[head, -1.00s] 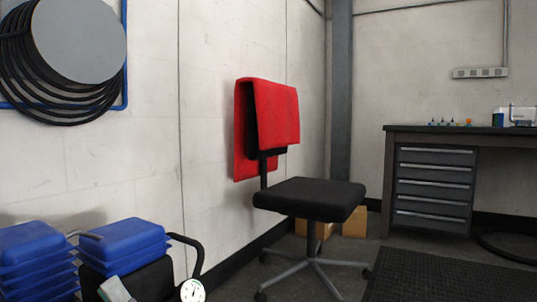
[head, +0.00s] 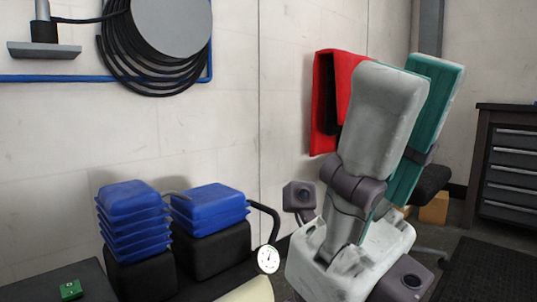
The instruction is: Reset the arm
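My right gripper (head: 412,69) rises from the bottom right of the head view, its fingers pointing up. One finger shows its grey back, and the teal pad face of the other shows behind it to the right. The fingers look apart, with nothing seen between them. They stand in front of the office chair, hiding most of it and part of the red cloth (head: 323,105) over its backrest. My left gripper is not in view.
Blue-lidded boxes (head: 208,205) and a stack of blue trays (head: 130,200) stand at lower left, near a round gauge (head: 268,259). A small green item (head: 71,290) lies on a dark surface. A drawer bench (head: 510,165) stands at far right.

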